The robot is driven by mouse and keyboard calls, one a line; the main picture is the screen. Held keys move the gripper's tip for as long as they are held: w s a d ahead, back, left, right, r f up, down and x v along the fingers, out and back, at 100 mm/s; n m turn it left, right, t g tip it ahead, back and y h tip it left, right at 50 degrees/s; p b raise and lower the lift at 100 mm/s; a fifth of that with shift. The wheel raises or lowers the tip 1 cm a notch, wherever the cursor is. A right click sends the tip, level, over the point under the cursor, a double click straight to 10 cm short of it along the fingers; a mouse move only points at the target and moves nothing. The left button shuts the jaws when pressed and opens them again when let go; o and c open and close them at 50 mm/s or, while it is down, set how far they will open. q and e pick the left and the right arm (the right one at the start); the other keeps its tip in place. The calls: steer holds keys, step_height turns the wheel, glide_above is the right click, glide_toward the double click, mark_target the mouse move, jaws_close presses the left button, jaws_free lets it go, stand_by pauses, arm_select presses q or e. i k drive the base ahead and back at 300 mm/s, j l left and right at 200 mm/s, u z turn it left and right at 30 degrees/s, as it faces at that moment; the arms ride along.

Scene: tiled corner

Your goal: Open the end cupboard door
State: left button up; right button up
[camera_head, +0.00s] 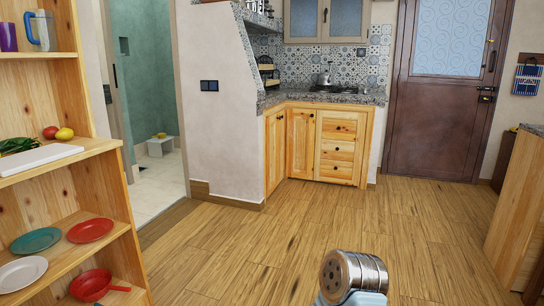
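The wooden base cupboard stands in the far corner under a granite worktop (330,97). It has a narrow left door (275,150), a second door (299,142) beside it in the corner, and a stack of drawers (339,158) on the right. Both doors look shut and have small dark knobs. Which door is the end one I cannot tell for sure. Neither gripper shows. A metal cylinder with a pale blue mount at the bottom edge looks like part of my own arm, well short of the cupboard.
A wooden shelf unit (120,215) with plates and a red pan stands close on the left. A pale wall (218,140) ends beside the cupboard. A wooden cabinet (517,215) stands on the right. The wooden floor (300,225) between is clear. A brown door (434,125) is shut at the back.

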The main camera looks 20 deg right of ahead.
mark_target(271, 121)
steer(key=i+l+z, duration=0.5)
steer(key=i, duration=0.2)
steer(key=i+l+z, duration=0.35)
steer(key=i, duration=0.55)
steer(key=i+z, duration=0.35)
steer(key=i, duration=2.55)
steer(key=i+u, duration=0.4)
steer(key=i+l+u, duration=0.25)
steer(key=i+u, duration=0.15)
steer(key=i+l+u, duration=0.4)
steer(key=i+j, duration=0.05)
steer(key=j, duration=0.05)
